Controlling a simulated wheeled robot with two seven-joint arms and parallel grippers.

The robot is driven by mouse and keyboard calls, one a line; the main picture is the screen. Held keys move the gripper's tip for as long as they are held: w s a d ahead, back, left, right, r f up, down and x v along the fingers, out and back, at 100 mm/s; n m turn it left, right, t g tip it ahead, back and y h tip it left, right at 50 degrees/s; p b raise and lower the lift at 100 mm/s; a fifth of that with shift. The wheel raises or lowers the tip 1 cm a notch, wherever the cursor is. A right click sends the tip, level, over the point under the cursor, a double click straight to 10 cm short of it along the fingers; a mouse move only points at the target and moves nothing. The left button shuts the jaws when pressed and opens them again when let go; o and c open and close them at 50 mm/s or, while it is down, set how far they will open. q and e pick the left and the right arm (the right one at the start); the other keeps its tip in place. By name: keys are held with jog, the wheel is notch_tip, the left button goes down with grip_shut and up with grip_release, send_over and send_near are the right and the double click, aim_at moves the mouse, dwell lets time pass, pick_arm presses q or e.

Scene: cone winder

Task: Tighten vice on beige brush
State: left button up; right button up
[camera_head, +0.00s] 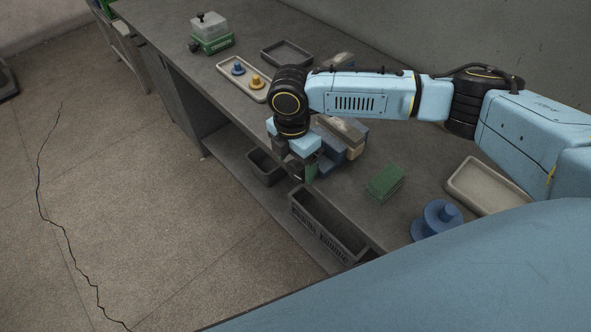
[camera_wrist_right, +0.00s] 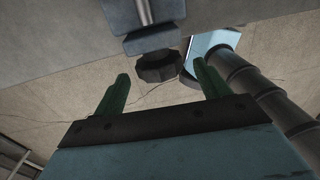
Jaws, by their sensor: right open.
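A blue-grey vice (camera_head: 332,160) sits at the front edge of the workbench, partly hidden behind my right wrist. A beige-brown block (camera_head: 345,128), perhaps the brush, shows at its top; I cannot tell how its jaws meet it. My right gripper (camera_head: 305,173) points down at the front of the vice, its fingertips mostly hidden in the head view. In the right wrist view, its green fingers (camera_wrist_right: 161,72) are apart, with the vice's dark round knob (camera_wrist_right: 158,68) seen between them. Contact with the knob cannot be told. My left gripper is not in view.
Green blocks (camera_head: 385,182), a blue spool (camera_head: 436,219) and an empty beige tray (camera_head: 486,188) lie to the right. A tray with blue and yellow pieces (camera_head: 229,69) and a dark tray (camera_head: 287,52) stand farther back. Dark bins (camera_head: 327,226) sit below the bench edge.

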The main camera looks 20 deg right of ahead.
aim_at(301, 171)
notch_tip(301, 171, down, 2)
jog(key=shift+s+f, duration=0.1)
jog(key=shift+f, duration=0.6)
jog(key=c, duration=1)
jog(key=shift+s+t+p, duration=0.1)
jog(key=shift+t+p, duration=0.4)
jog(key=shift+p, duration=0.2)
jog(key=shift+r+t+y+p, duration=0.1)
jog(key=shift+t+y+p, duration=0.4)
jog(key=shift+t+p, duration=0.55)
jog(key=shift+s+d+t+y+p, duration=0.1)
jog(key=shift+t+y+p, duration=0.3)
jog(key=shift+t+p, duration=0.45)
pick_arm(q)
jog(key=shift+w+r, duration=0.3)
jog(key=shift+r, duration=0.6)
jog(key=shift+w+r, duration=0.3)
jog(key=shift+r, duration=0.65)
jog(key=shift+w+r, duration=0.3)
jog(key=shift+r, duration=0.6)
pick_arm(e)
jog(key=shift+t, duration=0.8)
jog(key=shift+f+y, duration=0.2)
jog(key=shift+y, duration=0.1)
